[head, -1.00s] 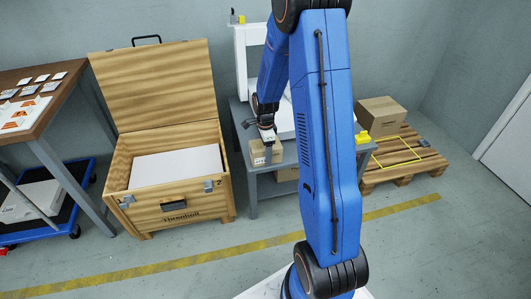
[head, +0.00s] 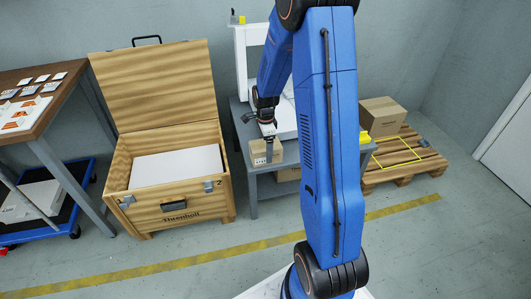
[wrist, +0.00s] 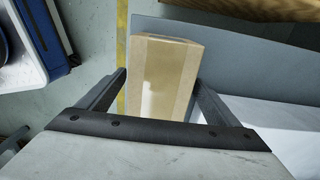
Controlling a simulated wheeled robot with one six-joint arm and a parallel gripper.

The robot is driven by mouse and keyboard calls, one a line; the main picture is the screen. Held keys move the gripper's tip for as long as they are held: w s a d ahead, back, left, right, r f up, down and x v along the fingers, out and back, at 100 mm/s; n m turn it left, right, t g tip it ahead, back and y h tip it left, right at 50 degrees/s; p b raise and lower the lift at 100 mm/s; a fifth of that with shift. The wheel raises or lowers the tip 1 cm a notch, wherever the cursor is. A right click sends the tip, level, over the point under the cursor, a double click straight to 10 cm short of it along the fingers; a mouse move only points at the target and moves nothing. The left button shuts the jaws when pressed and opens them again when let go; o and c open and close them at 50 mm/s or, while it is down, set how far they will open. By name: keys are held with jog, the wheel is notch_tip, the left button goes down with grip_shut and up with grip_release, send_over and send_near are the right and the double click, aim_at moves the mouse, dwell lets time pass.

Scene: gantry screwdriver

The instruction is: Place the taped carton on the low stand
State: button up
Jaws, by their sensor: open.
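The small tan carton (head: 259,157) sits at the front edge of a grey bench. In the wrist view the carton (wrist: 161,75) shows lighter tape bands along its top. My gripper (head: 270,149) is open over it. In the wrist view its two fingers (wrist: 160,80) straddle the carton, one at each side, very close to its sides; I cannot tell whether they touch. A low wooden pallet (head: 432,165) with a yellow outlined square stands at the right; I cannot tell whether it is the low stand.
A larger carton (head: 382,116) sits on the pallet behind the yellow square. A white machine (head: 240,62) stands on the grey bench (head: 238,108). An open wooden crate (head: 160,210) is left of the bench. A yellow floor line (head: 130,268) crosses clear floor in front.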

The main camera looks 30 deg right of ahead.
notch_tip(320, 180, up, 8)
jog(key=shift+r, duration=0.25)
jog(key=shift+s+a+r, duration=0.1)
jog(key=shift+r, duration=0.4)
jog(key=s+a+r+n+t, duration=0.1)
jog(key=s+a+r+n, duration=0.35)
jog(key=s+r, duration=0.25)
jog(key=s+a+r+n+t, duration=0.1)
jog(key=s+a+r+n, duration=0.35)
jog(key=s+r, duration=0.25)
jog(key=s+a+r+n+t, duration=0.1)
jog(key=s+a+r+n, duration=0.1)
jog(key=s+n, duration=0.4)
jog(key=s+a+r+n+t, duration=0.1)
jog(key=s+n, duration=0.5)
jog(key=s, duration=0.6)
jog(key=shift+s+a+r+t, duration=0.15)
jog(key=shift+a+r+t, duration=0.3)
jog(key=shift+a, duration=0.75)
